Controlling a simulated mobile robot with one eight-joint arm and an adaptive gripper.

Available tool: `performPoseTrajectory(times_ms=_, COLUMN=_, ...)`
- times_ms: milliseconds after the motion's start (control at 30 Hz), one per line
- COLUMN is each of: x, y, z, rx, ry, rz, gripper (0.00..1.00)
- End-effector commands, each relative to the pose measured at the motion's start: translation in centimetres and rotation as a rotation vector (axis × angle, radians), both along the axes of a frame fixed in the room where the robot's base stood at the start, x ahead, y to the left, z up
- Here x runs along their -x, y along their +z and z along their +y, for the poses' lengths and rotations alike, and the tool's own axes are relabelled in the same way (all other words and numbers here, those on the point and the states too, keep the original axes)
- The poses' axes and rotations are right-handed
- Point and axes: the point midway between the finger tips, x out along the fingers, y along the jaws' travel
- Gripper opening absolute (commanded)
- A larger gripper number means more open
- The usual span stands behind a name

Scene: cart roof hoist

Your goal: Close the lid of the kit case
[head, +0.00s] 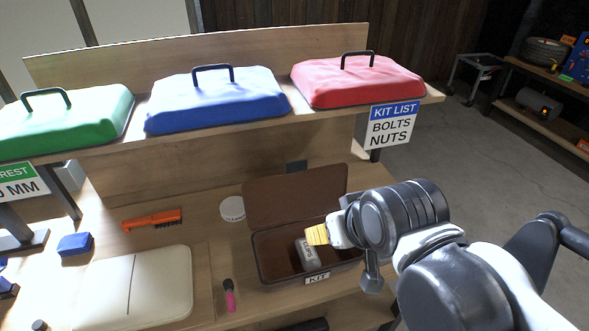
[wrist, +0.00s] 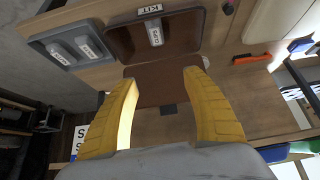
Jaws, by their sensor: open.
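The kit case (head: 262,262) is a dark brown box with a "KIT" label on its front, standing on the lower wooden shelf. Its brown lid (head: 296,196) stands open, raised at the back edge. A grey labelled block (head: 307,254) lies inside. In the wrist view the case (wrist: 112,38) is at the top, with the lid (wrist: 158,88) below it. My gripper (head: 317,235) has yellow fingers and appears over the case's right part in the head view. In the wrist view my gripper (wrist: 160,77) is open and empty, its fingers spread either side of the lid; contact cannot be told.
A grey tray (wrist: 42,47) with labelled grey blocks sits beside the case. Green (head: 75,120), blue (head: 215,100) and red (head: 355,80) covers lie on the upper shelf above. An orange tool (head: 152,220), white disc (head: 232,209) and pink-handled item (head: 230,300) lie left of the case.

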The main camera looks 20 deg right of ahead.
Motion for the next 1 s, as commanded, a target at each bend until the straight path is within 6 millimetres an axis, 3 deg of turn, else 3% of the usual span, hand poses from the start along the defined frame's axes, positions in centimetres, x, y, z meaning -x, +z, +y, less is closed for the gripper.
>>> performPoseTrajectory(times_ms=33, x=-0.2, y=0.3, z=0.0, rx=0.000, ry=0.000, rz=0.001, gripper=0.40)
performPoseTrajectory(times_ms=167, x=-2.2, y=2.2, z=-0.1, rx=0.000, ry=0.000, rz=0.008, gripper=0.00)
performPoseTrajectory(times_ms=267, x=-5.6, y=4.6, z=-0.2, rx=0.001, ry=-0.001, rz=0.018, gripper=0.00)
performPoseTrajectory(times_ms=400, x=-11.6, y=7.2, z=-0.5, rx=0.000, ry=0.000, rz=0.039, gripper=0.00)
performPoseTrajectory(times_ms=600, x=-19.3, y=7.7, z=-0.9, rx=-0.001, ry=-0.001, rz=0.064, gripper=0.00)
performPoseTrajectory(times_ms=800, x=-23.2, y=6.8, z=-1.2, rx=0.000, ry=0.000, rz=0.077, gripper=0.00)
performPoseTrajectory(times_ms=1000, x=-24.4, y=5.3, z=-1.3, rx=0.000, ry=0.000, rz=0.080, gripper=0.00)
